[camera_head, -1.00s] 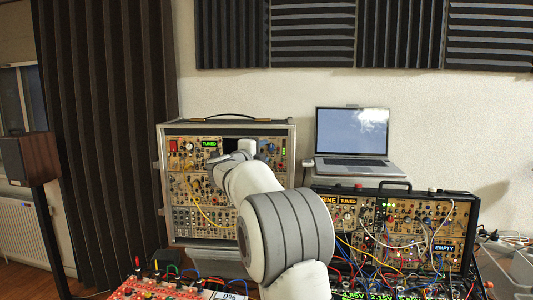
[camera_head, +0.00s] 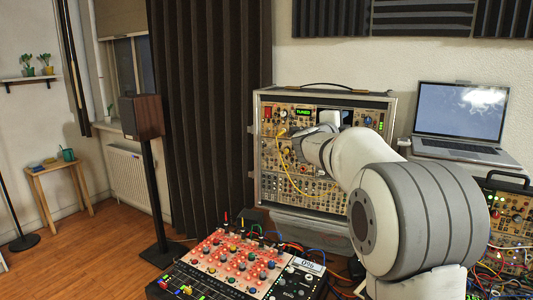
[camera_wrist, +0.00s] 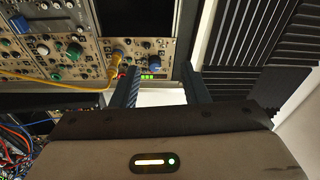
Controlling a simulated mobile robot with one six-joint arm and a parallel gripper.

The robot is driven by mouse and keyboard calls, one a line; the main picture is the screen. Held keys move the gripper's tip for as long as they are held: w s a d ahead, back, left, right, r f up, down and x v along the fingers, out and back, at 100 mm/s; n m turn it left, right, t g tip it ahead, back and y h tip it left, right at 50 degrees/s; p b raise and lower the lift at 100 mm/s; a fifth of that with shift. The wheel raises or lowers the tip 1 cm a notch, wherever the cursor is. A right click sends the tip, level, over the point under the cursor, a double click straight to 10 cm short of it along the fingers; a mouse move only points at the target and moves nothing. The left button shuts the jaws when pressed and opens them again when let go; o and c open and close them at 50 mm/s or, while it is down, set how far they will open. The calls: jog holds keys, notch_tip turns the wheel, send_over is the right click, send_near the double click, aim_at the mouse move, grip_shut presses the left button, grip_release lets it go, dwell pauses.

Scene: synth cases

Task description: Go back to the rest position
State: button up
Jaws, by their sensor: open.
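My gripper (camera_wrist: 162,72) shows in the wrist view as two dark fingers set apart, with nothing between them. It is in front of a tall modular synth case (camera_head: 300,187), near a yellow-plugged cable (camera_wrist: 114,60) and a blue knob (camera_wrist: 154,64). Whether the fingers touch the panel, I cannot tell. In the head view my white and grey arm reaches forward from the right toward this case. The fingers are not clear there, as the wrist and arm cover that area.
A red mixer panel (camera_head: 225,262) with upright plugs stands low in front. A laptop (camera_head: 460,115) is at the right, above a second synth case (camera_head: 510,215) with many cables. A speaker on a stand (camera_head: 141,117) is at the left. The floor (camera_head: 115,240) at left is mostly clear.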

jog(key=s+a+f+n+g+y+p, duration=0.1)
jog(key=s+a+f+n+y, duration=0.5)
jog(key=s+n, duration=0.25)
jog(key=s+a+f+n+y+p, duration=0.1)
jog(key=s+a+f+n+y, duration=0.3)
jog(key=s+a+n+y, duration=0.4)
jog(key=s+f+n+g, duration=0.2)
jog(key=s+f, duration=0.3)
jog(key=s, duration=0.3)
jog(key=s+d+f+n+g+h, duration=0.1)
jog(key=s+f+n+g, duration=0.2)
jog(key=s, duration=0.6)
jog(key=s+f+n+g+h, duration=0.1)
jog(key=s+f+n+g, duration=0.2)
jog(key=s+f+g, duration=0.2)
jog(key=s+f, duration=0.3)
jog(key=shift+s+d+p, duration=0.3)
jog(key=shift+s, duration=0.1)
